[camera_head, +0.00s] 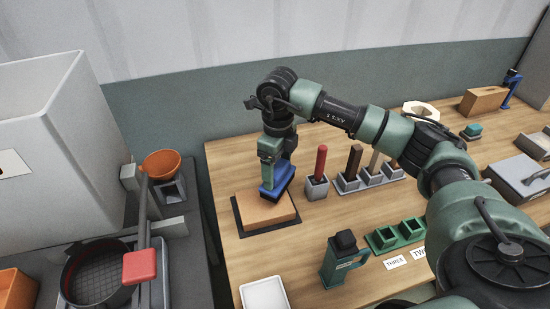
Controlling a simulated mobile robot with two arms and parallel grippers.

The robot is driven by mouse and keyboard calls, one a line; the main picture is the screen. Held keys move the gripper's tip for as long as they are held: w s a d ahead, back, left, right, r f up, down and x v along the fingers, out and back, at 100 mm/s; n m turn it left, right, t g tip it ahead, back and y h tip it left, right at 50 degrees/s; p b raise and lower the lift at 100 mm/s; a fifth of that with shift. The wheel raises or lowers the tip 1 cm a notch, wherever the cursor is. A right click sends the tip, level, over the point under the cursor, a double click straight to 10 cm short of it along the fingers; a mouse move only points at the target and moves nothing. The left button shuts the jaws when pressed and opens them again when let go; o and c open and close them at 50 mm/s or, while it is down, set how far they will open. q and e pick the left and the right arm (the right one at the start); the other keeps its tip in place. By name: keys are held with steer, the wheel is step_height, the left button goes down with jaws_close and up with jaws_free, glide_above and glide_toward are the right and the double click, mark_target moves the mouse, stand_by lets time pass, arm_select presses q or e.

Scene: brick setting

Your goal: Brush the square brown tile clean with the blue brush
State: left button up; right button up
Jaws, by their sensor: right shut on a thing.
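The square brown tile (262,212) lies flat on a dark square mat (244,229) at the left of the wooden table. My right gripper (273,163) points down over the tile and is shut on the blue brush (279,186). The brush is over the back right part of the tile, its lower end at or very near the tile's surface. The gripper and brush hide part of the tile's back edge. No left gripper shows.
A red-handled tool (320,163) stands in a grey holder right of the tile, beside several other holders. A green and black device (342,262), a white tray (265,294) and a green two-cup block (383,239) are nearer.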

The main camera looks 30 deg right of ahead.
steer(key=shift+d+r+p, duration=0.2)
steer(key=shift+r+p, duration=0.2)
steer(key=shift+r, duration=0.55)
steer(key=shift+a+r, duration=0.2)
steer(key=shift+r, duration=0.2)
steer(key=shift+d+f, duration=0.1)
